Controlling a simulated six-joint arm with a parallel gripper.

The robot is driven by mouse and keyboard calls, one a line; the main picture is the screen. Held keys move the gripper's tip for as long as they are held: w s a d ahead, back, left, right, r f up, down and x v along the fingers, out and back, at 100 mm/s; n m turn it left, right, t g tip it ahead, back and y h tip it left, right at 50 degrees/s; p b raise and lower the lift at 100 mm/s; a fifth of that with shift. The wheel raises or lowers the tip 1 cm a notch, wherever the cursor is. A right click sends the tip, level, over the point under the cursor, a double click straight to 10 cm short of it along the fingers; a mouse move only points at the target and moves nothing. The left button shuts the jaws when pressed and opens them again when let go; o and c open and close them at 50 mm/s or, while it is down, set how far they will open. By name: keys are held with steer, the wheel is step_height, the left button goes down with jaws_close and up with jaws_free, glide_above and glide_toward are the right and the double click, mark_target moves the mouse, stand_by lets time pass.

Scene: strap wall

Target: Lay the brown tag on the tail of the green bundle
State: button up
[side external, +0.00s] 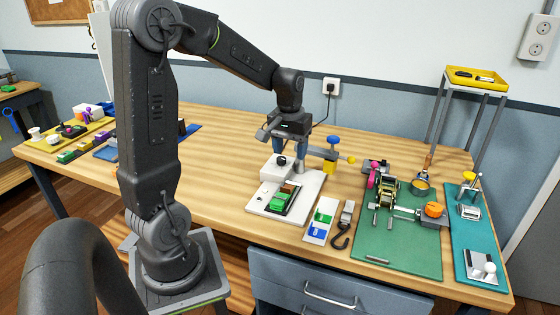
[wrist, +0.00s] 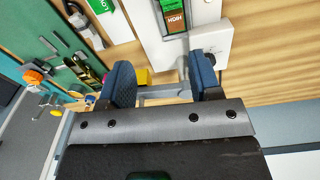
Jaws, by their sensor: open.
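The green bundle (side external: 279,202) lies in a dark tray (side external: 292,207) on the white board (side external: 259,207). A brown flat piece (side external: 288,187), which looks like the brown tag, lies at the bundle's far end. The green of the bundle (wrist: 170,3) is cut off by the top edge. My gripper (side external: 288,162) is open above the far part of the board, near the white block (side external: 276,172). In the wrist view its blue fingers (wrist: 163,80) stand apart with no tag between them.
A clamp with a blue knob (side external: 333,140) and yellow block (side external: 330,163) stands right behind my gripper. A card (side external: 320,220), a hook (side external: 343,225) and a green mat (side external: 400,250) with a ratchet lie to the right. Bare wood is free left of the board.

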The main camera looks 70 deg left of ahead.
steer(key=s+d+r+m+t, duration=0.2)
steer(key=s+d+r+m, duration=0.2)
steer(key=d, duration=0.5)
steer(key=s+d+r+m+t, duration=0.3)
steer(key=s+d+r+m, duration=0.1)
steer(key=s+d, duration=0.4)
steer(key=shift+s+d, duration=0.15)
steer(key=shift+d, duration=1)
steer(key=shift+c, duration=0.4)
